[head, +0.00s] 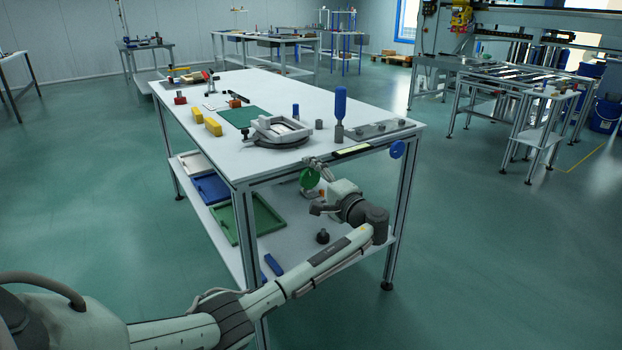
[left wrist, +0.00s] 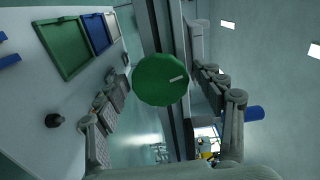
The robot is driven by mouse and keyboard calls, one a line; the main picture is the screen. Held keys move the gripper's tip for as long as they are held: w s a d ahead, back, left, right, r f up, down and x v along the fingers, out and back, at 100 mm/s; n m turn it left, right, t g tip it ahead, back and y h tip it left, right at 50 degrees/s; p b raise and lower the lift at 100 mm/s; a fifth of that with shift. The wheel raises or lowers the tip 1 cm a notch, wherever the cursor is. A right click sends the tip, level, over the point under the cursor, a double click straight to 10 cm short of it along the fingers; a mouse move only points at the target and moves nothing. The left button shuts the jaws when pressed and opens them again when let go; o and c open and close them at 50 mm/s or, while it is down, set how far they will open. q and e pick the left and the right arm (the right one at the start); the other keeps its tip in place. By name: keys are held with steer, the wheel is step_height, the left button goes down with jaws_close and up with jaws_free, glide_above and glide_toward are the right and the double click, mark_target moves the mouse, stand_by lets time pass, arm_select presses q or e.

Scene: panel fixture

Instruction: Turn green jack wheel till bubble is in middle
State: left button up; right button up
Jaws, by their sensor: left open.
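The green jack wheel (head: 309,179) is a round disc on the near side of the workbench, just below its top edge. In the left wrist view the green wheel (left wrist: 158,82) fills the middle and shows a pale line mark on its face. My left gripper (head: 316,186) is at the wheel, open, with one finger on either side of it in the wrist view (left wrist: 163,88). I cannot tell whether a finger touches the rim. A pale yellow level vial (head: 352,151) lies along the bench edge; its bubble is too small to make out. My right gripper is out of view.
A blue wheel (head: 397,149) sits on the same bench edge to the right. A grey ring fixture (head: 279,131), a blue-handled tool (head: 340,104) and a grey plate (head: 381,129) stand on top. Green and blue trays lie on the lower shelf, with a black knob (head: 322,236).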

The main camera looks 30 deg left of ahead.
arm_select(q)
steer(key=v, duration=1.2)
steer(key=shift+f, duration=0.1)
steer(key=s+f+g+h, duration=0.1)
steer(key=s+f+h, duration=0.2)
steer(key=s+f, duration=0.35)
steer(key=s+f+h, duration=0.3)
steer(key=f, duration=0.7)
steer(key=s+f+g+h, duration=0.1)
steer(key=s+f+h, duration=0.1)
steer(key=s+f, duration=0.5)
steer(key=s+d+f+n+h, duration=0.1)
steer(key=s+d+f+h, duration=0.1)
steer(key=s, duration=0.6)
steer(key=s+d+f+n+g+h, duration=0.1)
steer(key=s+d+f+h, duration=0.1)
steer(key=s+f+h, duration=0.3)
steer(key=s+f, duration=0.2)
steer(key=s, duration=0.1)
steer(key=shift+s+d+f+g, duration=0.2)
steer(key=shift+s+d+g, duration=0.1)
steer(key=shift+s+d, duration=0.1)
